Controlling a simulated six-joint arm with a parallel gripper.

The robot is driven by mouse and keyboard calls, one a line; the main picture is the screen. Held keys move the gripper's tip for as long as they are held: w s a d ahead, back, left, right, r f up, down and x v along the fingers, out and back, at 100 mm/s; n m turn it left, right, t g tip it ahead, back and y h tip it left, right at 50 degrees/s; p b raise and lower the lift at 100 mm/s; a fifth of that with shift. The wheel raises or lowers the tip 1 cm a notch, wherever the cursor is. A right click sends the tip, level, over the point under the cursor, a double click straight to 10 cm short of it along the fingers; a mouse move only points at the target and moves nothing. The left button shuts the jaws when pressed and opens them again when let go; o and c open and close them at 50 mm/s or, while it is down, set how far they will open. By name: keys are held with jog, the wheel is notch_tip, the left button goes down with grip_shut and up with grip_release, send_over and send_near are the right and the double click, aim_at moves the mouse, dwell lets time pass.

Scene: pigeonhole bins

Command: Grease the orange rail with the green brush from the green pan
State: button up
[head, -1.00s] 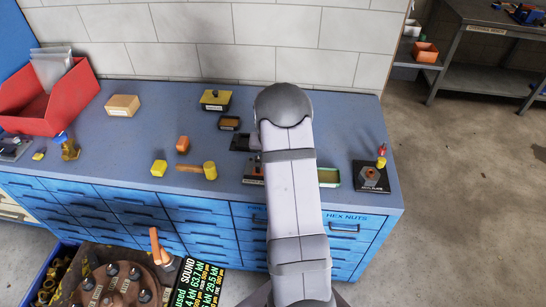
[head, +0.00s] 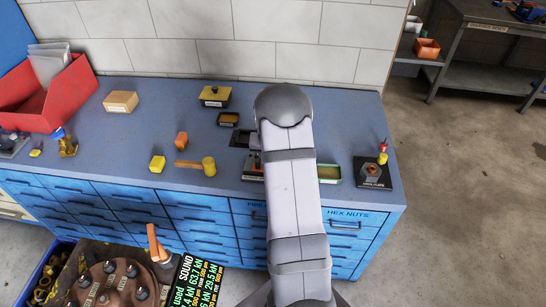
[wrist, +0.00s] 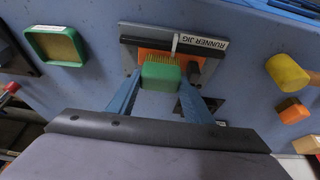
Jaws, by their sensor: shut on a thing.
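My gripper (wrist: 162,82) is shut on the green brush (wrist: 160,76), whose yellow bristles face the orange rail (wrist: 146,58). The rail lies across a dark plate labelled RUNNER JIG (wrist: 203,42). The bristles overlap the rail in the wrist view; I cannot tell whether they touch it. The green pan (wrist: 57,45), with a tan fill, is to the left of the jig in the wrist view. In the head view the pan (head: 330,174) shows partly beside my arm, which hides my gripper, the brush and most of the jig.
A yellow-headed mallet (head: 209,166), an orange block (head: 181,139) and a yellow block (head: 157,163) lie left of the jig. A dark plate with a hex nut (head: 373,172) is at the bench's right end. A red bin (head: 75,95) stands at the far left.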

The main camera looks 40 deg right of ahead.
jog(key=shift+f+b, duration=0.3)
jog(key=shift+f, duration=0.1)
jog(key=shift+s+d, duration=0.1)
jog(key=shift+d, duration=0.05)
jog(key=shift+s+d, duration=0.2)
jog(key=shift+s, duration=0.1)
jog(key=shift+w+a, duration=0.1)
jog(key=shift+w, duration=0.05)
dwell(0.4)
jog(key=shift+w+a+b, duration=0.55)
jog(key=shift+a, duration=0.05)
jog(key=shift+d, duration=0.1)
